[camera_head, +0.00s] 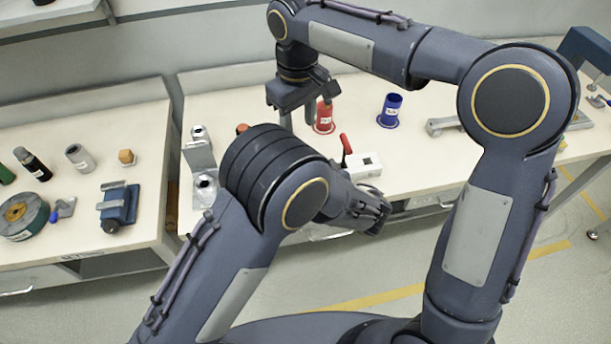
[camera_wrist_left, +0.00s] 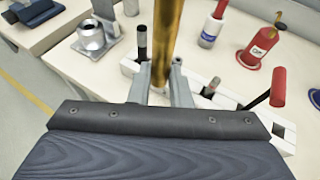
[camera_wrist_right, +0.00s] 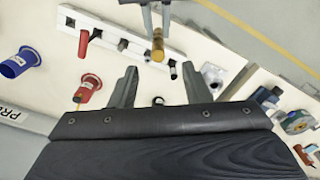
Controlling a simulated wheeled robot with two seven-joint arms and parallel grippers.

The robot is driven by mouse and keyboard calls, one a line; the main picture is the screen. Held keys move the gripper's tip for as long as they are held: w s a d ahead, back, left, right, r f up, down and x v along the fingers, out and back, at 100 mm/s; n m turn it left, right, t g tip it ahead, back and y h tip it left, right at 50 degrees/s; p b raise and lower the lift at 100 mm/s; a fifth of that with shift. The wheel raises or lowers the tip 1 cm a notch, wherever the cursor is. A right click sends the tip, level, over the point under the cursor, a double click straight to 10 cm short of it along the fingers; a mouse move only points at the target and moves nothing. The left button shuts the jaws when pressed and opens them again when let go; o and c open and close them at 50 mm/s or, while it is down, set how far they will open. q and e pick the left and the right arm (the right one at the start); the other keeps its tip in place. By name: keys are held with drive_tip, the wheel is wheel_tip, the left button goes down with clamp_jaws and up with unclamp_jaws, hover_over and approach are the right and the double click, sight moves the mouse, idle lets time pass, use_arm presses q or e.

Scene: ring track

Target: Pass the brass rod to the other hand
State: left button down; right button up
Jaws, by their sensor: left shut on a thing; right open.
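The brass rod (camera_wrist_left: 167,42) stands up between the two fingers of my left gripper (camera_wrist_left: 160,78), which is shut on it. In the right wrist view the rod (camera_wrist_right: 157,46) shows end-on at the top, below the left fingers. My right gripper (camera_wrist_right: 160,80) is open and empty, its fingers spread, with the rod apart from them toward the top of the picture. In the head view my right gripper (camera_head: 306,104) points down over the bench, and my left gripper (camera_head: 376,214) is at the bench's front edge. The rod cannot be made out in the head view.
A white holed rack (camera_head: 364,165) with a red-handled tool (camera_head: 346,144) lies on the bench. A red cup (camera_head: 323,118) and a blue cup (camera_head: 390,110) stand behind it. A metal bracket (camera_head: 199,158) is at the left. A second bench (camera_head: 75,185) holds several small parts.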

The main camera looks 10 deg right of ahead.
drive_tip(key=s+d+r+m+t+y, duration=0.2)
drive_tip(key=s+d+m, duration=0.1)
drive_tip(key=s+d, duration=0.95)
drive_tip(key=s+d+f+m+t+y, duration=0.1)
drive_tip(key=s+f+m, duration=0.1)
drive_tip(key=s, duration=0.4)
drive_tip(key=s+d+f+m+t, duration=0.1)
drive_tip(key=s+f+m+t, duration=0.1)
drive_tip(key=s, duration=0.4)
wheel_tip(320, 180, down, 2)
drive_tip(key=shift+s+d+m+t+y, duration=0.3)
drive_tip(key=shift+m+y, duration=0.1)
drive_tip(key=shift+m, duration=0.4)
